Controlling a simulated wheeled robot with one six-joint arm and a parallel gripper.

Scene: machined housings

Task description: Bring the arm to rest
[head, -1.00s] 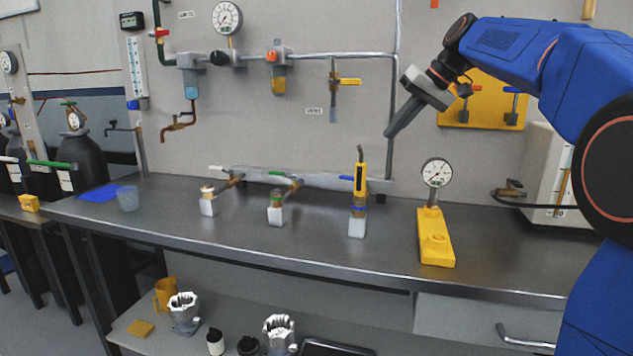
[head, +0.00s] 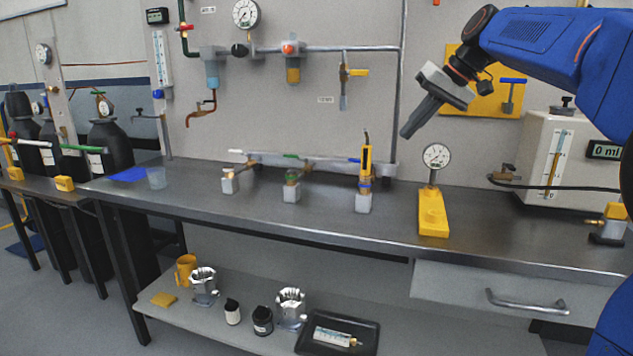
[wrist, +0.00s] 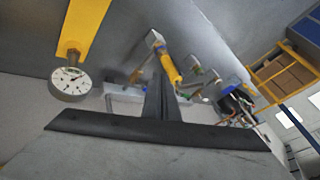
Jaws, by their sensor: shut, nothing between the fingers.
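My gripper (head: 422,118) is in the head view above the bench, at the right of the wall pipe, pointing down and left. Its fingers are together with nothing between them. In the wrist view the closed dark fingers (wrist: 160,98) show in the middle, over the bench. My blue arm reaches in from the right. The gripper is apart from the bench and from the dial gauge on a yellow base (head: 433,212) below it. That gauge also shows at the upper left of the wrist view (wrist: 70,82).
The steel bench (head: 300,222) carries several valves on white blocks, one with a yellow body (head: 366,165). A yellow wall panel (head: 475,100) is behind my gripper. A white instrument box (head: 540,150) stands at the right. The lower shelf holds metal housings and a black tray (head: 310,346).

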